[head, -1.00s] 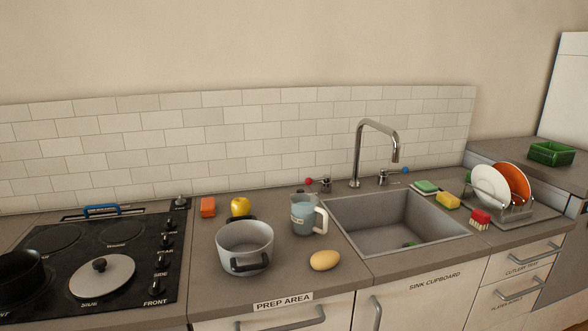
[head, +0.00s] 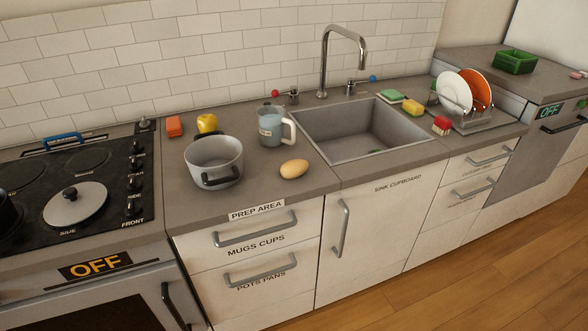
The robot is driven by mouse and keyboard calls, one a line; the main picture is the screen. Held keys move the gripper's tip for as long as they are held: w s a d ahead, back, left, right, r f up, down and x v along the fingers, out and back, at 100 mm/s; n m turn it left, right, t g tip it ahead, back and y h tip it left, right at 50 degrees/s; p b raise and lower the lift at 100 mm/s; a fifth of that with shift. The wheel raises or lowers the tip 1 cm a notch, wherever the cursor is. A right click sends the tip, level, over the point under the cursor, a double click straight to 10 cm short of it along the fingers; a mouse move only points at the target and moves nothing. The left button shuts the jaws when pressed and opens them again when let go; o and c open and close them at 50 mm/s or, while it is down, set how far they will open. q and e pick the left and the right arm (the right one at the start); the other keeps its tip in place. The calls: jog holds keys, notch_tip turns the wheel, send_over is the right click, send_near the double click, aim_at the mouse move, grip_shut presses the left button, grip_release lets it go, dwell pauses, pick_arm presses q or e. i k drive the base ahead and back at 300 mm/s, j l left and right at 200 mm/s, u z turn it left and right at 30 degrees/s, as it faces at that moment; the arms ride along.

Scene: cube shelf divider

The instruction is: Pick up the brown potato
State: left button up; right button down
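The potato (head: 294,169) is a pale yellow-brown oval in the head view. It lies on the grey counter in the prep area, close to the front edge. It is right of the grey pot and left of the sink, with nothing covering it. Neither of my grippers shows in the head view.
A grey pot (head: 214,163) and a measuring jug (head: 271,128) stand near the potato. A yellow apple (head: 207,123) and an orange block (head: 174,127) lie behind the pot. The sink (head: 362,134) opens to the right, the stove (head: 110,215) is left. Wood floor (head: 470,270) in front is clear.

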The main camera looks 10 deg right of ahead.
aim_at(292, 169)
jog(key=l+u, duration=0.1)
jog(key=u, duration=0.5)
jog(key=l+u, duration=0.75)
jog(key=k+l+u, duration=0.1)
jog(key=l, duration=0.4)
jog(key=k+l+u, duration=0.15)
jog(key=l, duration=0.3)
